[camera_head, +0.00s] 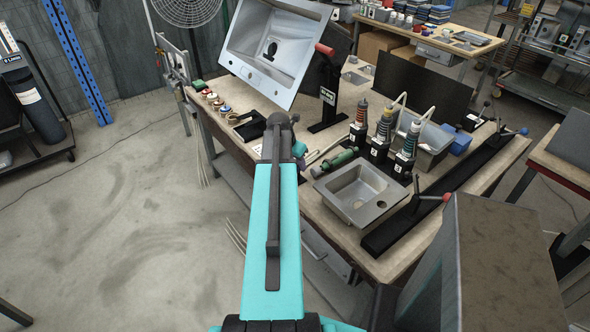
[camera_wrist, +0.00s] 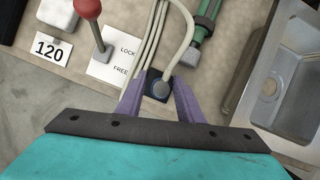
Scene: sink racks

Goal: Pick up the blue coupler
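In the wrist view, a small dark blue block with a round grey end, which looks like the blue coupler (camera_wrist: 153,77), sits at the bench edge where pale hoses end. My gripper (camera_wrist: 157,84) has two purple fingers, one on each side of this block. The depth between fingertips and block is hard to tell. In the head view, my teal arm covers the coupler and most of the gripper.
A red-knobbed lever (camera_wrist: 88,10) stands beside a LOCK/FREE label and a 120 card (camera_wrist: 50,49). A green tool (camera_wrist: 203,28) lies to the right, near a steel sink (camera_wrist: 290,75). Several numbered bottle-like tools, one at the middle (camera_head: 381,135), stand behind the sink.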

